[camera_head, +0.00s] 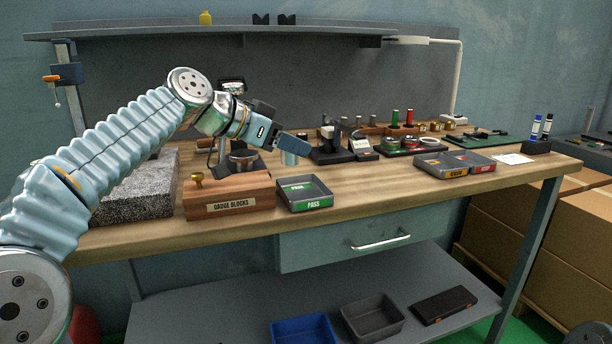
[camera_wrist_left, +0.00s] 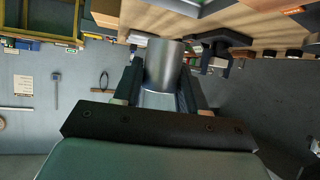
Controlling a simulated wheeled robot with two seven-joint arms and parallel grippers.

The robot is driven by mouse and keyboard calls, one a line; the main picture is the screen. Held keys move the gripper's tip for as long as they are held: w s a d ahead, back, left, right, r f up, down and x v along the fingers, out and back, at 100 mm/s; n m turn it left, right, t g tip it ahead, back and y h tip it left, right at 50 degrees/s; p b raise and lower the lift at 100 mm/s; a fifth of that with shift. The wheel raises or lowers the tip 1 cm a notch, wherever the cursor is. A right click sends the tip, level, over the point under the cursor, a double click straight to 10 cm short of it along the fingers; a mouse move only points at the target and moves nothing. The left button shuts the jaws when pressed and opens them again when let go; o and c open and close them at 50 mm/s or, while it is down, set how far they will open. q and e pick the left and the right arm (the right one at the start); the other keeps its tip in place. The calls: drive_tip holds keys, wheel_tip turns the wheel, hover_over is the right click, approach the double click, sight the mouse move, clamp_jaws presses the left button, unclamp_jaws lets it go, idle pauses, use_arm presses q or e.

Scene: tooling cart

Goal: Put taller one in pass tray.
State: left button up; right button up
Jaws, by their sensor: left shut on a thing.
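My left gripper (camera_head: 292,148) is shut on a smooth metal cylinder (camera_head: 289,158), held above the back of the pass tray. In the left wrist view the cylinder (camera_wrist_left: 164,62) sits between the two dark fingers of the gripper (camera_wrist_left: 160,88). The pass tray (camera_head: 306,205) is a grey open tray with green PASS labels, near the bench's front edge, and I see no part standing in it. The cylinder is apart from the tray. I cannot tell which other piece it is compared with. My right gripper is not in view.
A wooden gauge block box (camera_head: 230,196) with a brass knob stands left of the tray, beside a granite block (camera_head: 130,200). Dark instruments (camera_head: 335,152) stand behind.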

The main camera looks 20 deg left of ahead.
use_arm(q)
drive_tip(key=w+f, duration=0.1)
drive_tip(key=w+d+f, duration=0.1)
drive_tip(key=f, duration=0.1)
drive_tip(key=shift+f, duration=0.1)
drive_tip(key=f, duration=0.1)
drive_tip(key=w+f, duration=0.1)
drive_tip(key=f, duration=0.3)
drive_tip(key=shift+w+d, duration=0.3)
drive_tip(key=shift+f+b, duration=0.15)
drive_tip(key=shift+b, duration=0.3)
drive_tip(key=o, duration=1.1)
